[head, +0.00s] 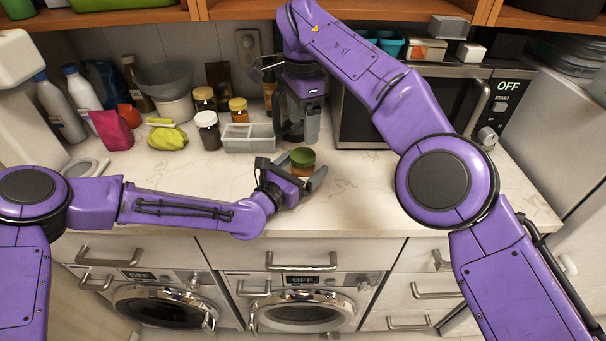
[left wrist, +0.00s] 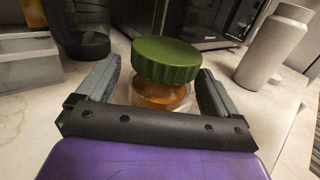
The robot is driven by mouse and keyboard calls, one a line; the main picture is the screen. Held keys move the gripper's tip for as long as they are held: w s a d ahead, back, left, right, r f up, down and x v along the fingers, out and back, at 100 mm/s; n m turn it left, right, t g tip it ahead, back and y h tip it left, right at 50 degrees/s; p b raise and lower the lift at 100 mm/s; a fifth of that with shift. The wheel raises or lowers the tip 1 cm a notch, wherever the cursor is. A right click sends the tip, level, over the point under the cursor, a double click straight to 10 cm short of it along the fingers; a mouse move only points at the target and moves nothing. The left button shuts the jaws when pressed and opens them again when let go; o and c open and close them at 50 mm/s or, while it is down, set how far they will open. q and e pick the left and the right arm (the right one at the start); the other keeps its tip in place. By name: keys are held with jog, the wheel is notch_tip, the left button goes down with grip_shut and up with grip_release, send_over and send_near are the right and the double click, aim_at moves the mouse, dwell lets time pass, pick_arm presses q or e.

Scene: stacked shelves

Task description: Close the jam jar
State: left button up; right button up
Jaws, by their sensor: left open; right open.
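The jam jar (left wrist: 158,95) is a short jar with orange contents. Its green ribbed lid (left wrist: 166,58) is over its mouth and looks slightly tilted; I cannot tell whether it is seated. My left gripper (head: 302,173) is open, low over the counter, with one finger on each side of the jar. The left wrist view shows gaps between fingers and jar. My right gripper (head: 297,132) is open and points down behind the jar, beside the microwave.
A grey divided tray (head: 249,139) and several small jars stand left of my right gripper. The microwave (head: 365,125) is behind and to the right. A grey bottle (left wrist: 274,47) stands at the right in the left wrist view. The counter front is mostly clear.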

aim_at(303, 154)
pick_arm(q)
jog(key=shift+x, duration=0.95)
jog(key=c, duration=1.6)
grip_shut()
pick_arm(e)
jog(key=n, duration=0.4)
notch_tip(303, 154, down, 8)
jog(key=shift+f, duration=0.1)
